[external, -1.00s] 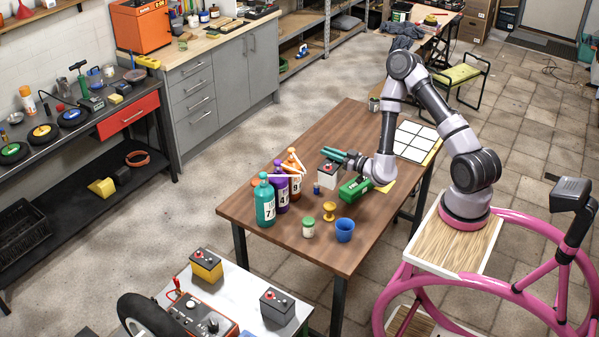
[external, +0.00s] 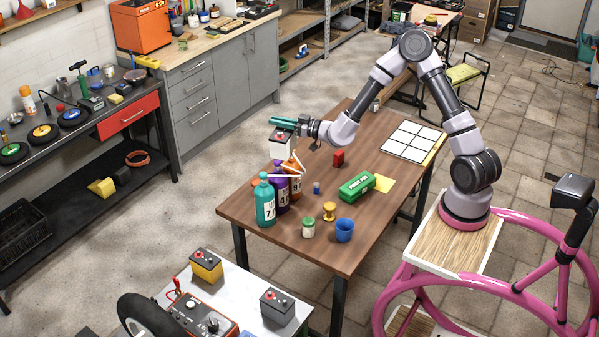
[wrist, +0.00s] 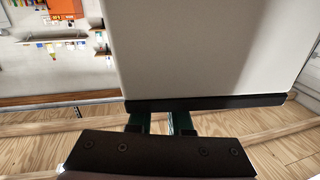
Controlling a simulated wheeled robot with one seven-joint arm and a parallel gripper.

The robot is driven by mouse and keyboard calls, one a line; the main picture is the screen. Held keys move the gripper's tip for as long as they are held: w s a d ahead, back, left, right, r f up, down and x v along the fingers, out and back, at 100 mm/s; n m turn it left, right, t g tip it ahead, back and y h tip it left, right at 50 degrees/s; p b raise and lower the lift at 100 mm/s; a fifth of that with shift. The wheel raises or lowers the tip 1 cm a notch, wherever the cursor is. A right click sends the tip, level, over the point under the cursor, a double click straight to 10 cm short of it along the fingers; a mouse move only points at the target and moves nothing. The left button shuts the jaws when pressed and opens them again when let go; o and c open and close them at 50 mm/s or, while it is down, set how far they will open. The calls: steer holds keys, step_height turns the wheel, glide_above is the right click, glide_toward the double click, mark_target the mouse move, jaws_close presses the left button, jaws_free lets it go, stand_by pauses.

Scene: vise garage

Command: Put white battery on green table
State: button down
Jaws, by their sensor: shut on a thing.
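The white battery (external: 279,143) has a dark top with red on it. It hangs from my gripper (external: 283,123), which is shut on its top, above the far left edge of the brown table. In the wrist view the battery's pale body (wrist: 205,50) and its black edge fill the upper middle, in front of my gripper's fingers (wrist: 161,123). A small folding table or stool with a yellow-green top (external: 461,73) stands at the upper right, partly behind my arm.
Yellow (external: 206,265) and grey (external: 277,306) batteries stand on a white table in front.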

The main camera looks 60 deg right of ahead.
steer(key=a+f+n+g+y, duration=0.2)
steer(key=a+f+n+y, duration=0.15)
steer(key=a, duration=1.05)
steer(key=a+f+n+g+y, duration=0.2)
steer(key=a+y, duration=0.3)
steer(key=a, duration=0.9)
steer(key=s+a+f, duration=0.2)
steer(key=a+f, duration=0.1)
steer(key=f, duration=0.7)
steer(key=s+a+f, duration=0.1)
steer(key=a+f, duration=0.3)
steer(key=f, duration=0.6)
steer(key=s+a+f, duration=0.2)
steer(key=a+f, duration=0.2)
steer(key=f, duration=0.6)
steer(key=shift+s+a+f+g, duration=0.2)
steer(key=shift+s+g, duration=0.1)
steer(key=shift+g, duration=0.1)
steer(key=shift+f+y, duration=0.25)
steer(key=shift+f, duration=0.25)
